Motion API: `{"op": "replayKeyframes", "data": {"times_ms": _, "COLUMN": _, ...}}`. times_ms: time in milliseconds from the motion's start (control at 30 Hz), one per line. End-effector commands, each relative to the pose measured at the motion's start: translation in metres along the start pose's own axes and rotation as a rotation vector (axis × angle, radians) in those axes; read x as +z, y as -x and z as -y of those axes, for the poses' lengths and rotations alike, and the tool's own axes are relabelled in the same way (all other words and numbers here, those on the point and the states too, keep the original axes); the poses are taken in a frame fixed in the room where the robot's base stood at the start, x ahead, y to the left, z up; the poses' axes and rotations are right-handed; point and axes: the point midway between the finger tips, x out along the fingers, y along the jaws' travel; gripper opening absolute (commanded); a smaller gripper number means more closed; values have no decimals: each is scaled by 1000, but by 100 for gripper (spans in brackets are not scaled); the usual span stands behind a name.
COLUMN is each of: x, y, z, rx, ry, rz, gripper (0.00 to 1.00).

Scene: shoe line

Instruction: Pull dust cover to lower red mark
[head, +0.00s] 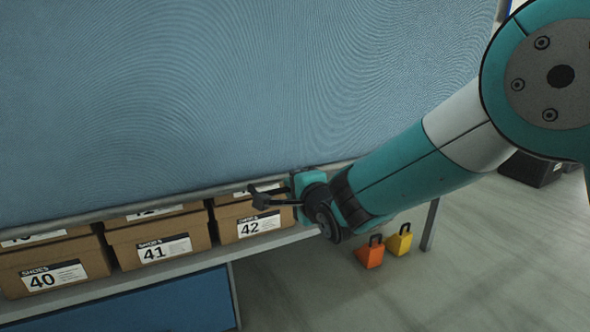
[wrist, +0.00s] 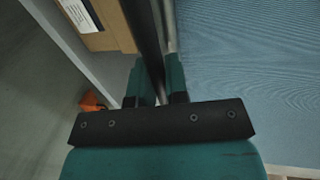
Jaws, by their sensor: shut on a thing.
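The dust cover (head: 220,90) is a large blue ribbed sheet that fills the upper head view. Its grey bottom bar (head: 110,208) runs slightly slanted, just above the shoe box fronts. My gripper (head: 286,193) is at the right part of this lower edge. In the wrist view, its two teal fingers (wrist: 159,78) are shut on a dark bar (wrist: 147,35) beside the cover (wrist: 250,60), which I take to be the cover's pull handle. The exact contact is partly hidden between the fingers. I see no red mark in either view.
Cardboard shoe boxes labelled 40 (head: 92,262), 41 (head: 122,236) and 42 (head: 226,212) stand on a grey shelf under the cover. A blue panel (head: 150,305) is below.

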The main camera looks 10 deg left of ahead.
Motion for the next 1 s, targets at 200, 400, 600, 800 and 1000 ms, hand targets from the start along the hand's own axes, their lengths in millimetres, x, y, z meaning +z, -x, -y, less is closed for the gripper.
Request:
{"op": "replayKeyframes", "data": {"times_ms": 200, "x": 1, "y": -11, "z": -61, "rx": 10, "ry": 1, "rz": 1, "gripper": 0}}
{"op": "replayKeyframes", "data": {"times_ms": 400, "x": 1, "y": -16, "z": -84, "rx": 9, "ry": 0, "rz": 1, "gripper": 0}}
{"op": "replayKeyframes", "data": {"times_ms": 600, "x": 1, "y": -17, "z": -90, "rx": 8, "ry": 0, "rz": 1, "gripper": 0}}
{"op": "replayKeyframes", "data": {"times_ms": 800, "x": 1, "y": -17, "z": -90, "rx": 8, "ry": 0, "rz": 1, "gripper": 0}}
{"op": "replayKeyframes", "data": {"times_ms": 1000, "x": 1, "y": -17, "z": -89, "rx": 7, "ry": 0, "rz": 1, "gripper": 30}}
